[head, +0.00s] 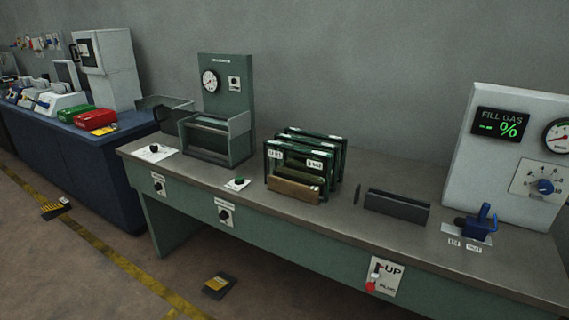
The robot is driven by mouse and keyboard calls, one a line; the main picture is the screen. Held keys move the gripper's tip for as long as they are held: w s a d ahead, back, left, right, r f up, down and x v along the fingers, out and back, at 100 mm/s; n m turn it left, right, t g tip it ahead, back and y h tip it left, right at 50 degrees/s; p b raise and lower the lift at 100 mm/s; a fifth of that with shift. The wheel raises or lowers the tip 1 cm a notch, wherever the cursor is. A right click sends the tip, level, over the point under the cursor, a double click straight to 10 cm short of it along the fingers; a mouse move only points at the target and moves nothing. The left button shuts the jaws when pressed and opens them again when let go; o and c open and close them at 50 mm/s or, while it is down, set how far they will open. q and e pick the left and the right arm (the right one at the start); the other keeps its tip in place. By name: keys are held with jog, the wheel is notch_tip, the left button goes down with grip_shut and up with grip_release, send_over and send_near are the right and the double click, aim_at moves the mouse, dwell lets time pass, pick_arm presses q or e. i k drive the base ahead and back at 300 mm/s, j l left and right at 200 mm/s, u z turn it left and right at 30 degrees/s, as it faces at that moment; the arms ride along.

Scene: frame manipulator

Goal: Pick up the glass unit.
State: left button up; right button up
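Several dark-green-framed glass units (291,160) stand upright, one behind another, near the middle of the grey-topped bench. The front one carries small white labels on its upper edge. A brown block or strip (293,190) sits along the foot of the front unit. I cannot tell which unit is meant. Neither of my grippers is in the head view.
The bench (345,228) also holds a green gauge station (227,85) to the left, a dark slotted block (397,207) and a blue clamp-like device (480,222) to the right. A fill gas panel (500,180) stands far right. A blue bench (85,160) is at left.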

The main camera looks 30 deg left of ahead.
aim_at(311, 168)
jog(key=i+j+z, duration=0.1)
jog(key=j, duration=0.2)
jog(key=i+j, duration=0.15)
jog(key=j, duration=0.15)
jog(key=i+j+z, duration=0.15)
jog(key=j, duration=0.15)
jog(key=i+j, duration=0.1)
jog(key=j, duration=0.2)
jog(key=z, duration=0.05)
